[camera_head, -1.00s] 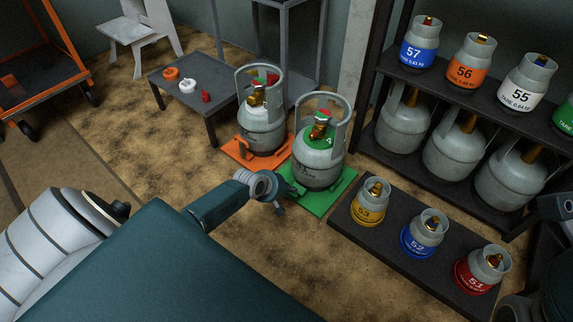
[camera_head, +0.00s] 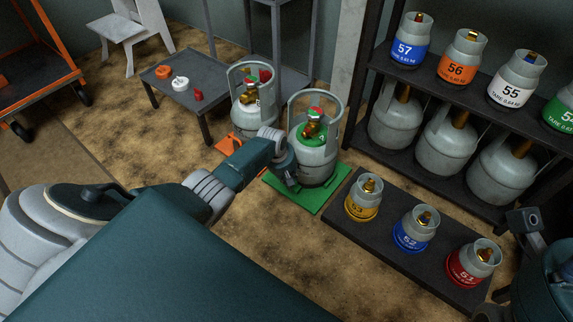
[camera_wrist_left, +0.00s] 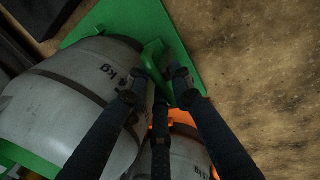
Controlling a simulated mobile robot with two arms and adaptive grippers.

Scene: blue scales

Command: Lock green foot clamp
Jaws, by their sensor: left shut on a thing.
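A green foot plate (camera_head: 308,200) lies on the floor under a grey gas cylinder (camera_head: 318,160) with a green collar. The wrist view shows the plate (camera_wrist_left: 180,30) beside the cylinder's side (camera_wrist_left: 60,95), which is marked in kg. A green upright clamp piece (camera_wrist_left: 155,56) rises from the plate next to the cylinder. My left gripper (camera_head: 290,178) is low at the cylinder's left side. In the wrist view its fingers (camera_wrist_left: 166,76) are shut on the green clamp piece. The gripper hides the clamp in the head view.
A second cylinder (camera_head: 256,118) on an orange plate (camera_head: 228,143) stands close behind my left gripper. A low dark platform (camera_head: 385,240) with small numbered cylinders is at right, before a loaded shelf (camera_head: 470,110). Bare floor (camera_head: 300,250) is open in front of the green plate.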

